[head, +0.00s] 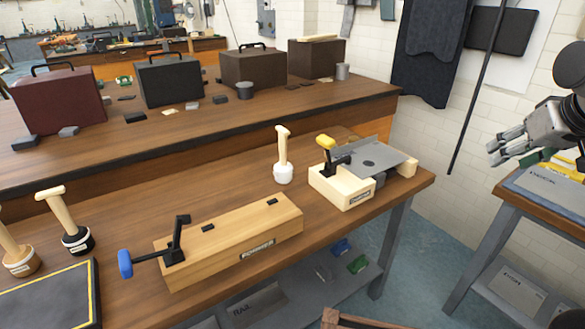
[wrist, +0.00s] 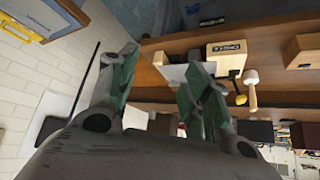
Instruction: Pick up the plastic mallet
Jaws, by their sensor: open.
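The mallet with a white head (head: 284,174), which looks like the plastic one, stands head-down on the wooden workbench (head: 222,188). Its pale handle points up, between a long wooden block and a wooden clamp fixture. It also shows at the right of the wrist view, with its white head (wrist: 251,77) and handle. My gripper (head: 493,153) is at the right edge of the head view, over the neighbouring bench and well away from the mallet. In the wrist view my gripper (wrist: 160,75) has its fingers spread with nothing between them.
The wooden fixture (head: 340,190) with a yellow-knobbed clamp holds a grey plate (head: 370,155) right of the mallet. The long block (head: 230,240) has a blue-handled clamp. A black-headed mallet (head: 77,241) and a wood-headed mallet (head: 20,262) stand at left. Cases line the rear bench.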

